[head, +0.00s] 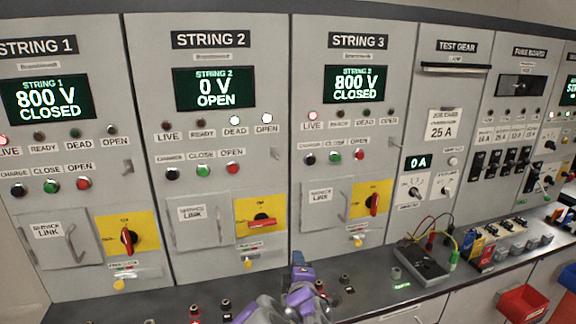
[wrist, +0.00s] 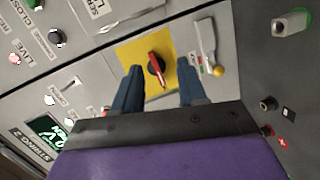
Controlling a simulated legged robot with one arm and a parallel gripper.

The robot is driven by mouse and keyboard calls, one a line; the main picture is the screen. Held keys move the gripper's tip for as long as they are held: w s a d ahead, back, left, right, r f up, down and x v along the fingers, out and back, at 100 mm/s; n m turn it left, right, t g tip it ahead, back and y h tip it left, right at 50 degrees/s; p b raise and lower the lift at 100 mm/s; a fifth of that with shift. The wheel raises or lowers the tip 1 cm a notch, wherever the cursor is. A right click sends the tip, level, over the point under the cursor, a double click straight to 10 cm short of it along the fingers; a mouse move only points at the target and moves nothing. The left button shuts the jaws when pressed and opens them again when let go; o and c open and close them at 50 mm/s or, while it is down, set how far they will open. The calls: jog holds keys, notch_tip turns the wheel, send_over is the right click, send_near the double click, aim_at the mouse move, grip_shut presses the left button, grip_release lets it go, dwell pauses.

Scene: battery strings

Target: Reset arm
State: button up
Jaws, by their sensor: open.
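My purple gripper (head: 299,263) is at the bottom centre of the head view, above the counter in front of String 2 and String 3. In the wrist view my gripper (wrist: 160,90) has its two dark fingers spread apart, with nothing held. Between the fingers a red rotary handle (wrist: 157,70) shows on a yellow plate (wrist: 128,52), beyond the fingertips. I cannot tell the gap to it. In the head view the String 2 handle (head: 262,223) lies sideways, while the String 1 handle (head: 128,240) and String 3 handle (head: 374,204) stand upright.
The String 2 display (head: 214,88) reads 0 V OPEN; String 1 (head: 46,99) and String 3 (head: 356,84) read 800 V CLOSED. A black tester (head: 422,262) with leads sits on the counter at right. A red bin (head: 524,304) is below the counter. Cabinet door handles stick out.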

jog(key=s+d+f+m+g+h, duration=0.2)
jog(key=s+d+m+g+h, duration=0.2)
jog(key=s+d+m+g, duration=0.65)
jog(key=s+d+r+m+g+y, duration=0.1)
jog(key=s+r+m+g, duration=0.1)
jog(key=s, duration=1.5)
jog(key=s+d+r+m+g+y, duration=0.1)
jog(key=s+m+g, duration=0.4)
jog(key=s, duration=1.3)
jog(key=shift+s+r, duration=0.3)
jog(key=shift+r, duration=0.2)
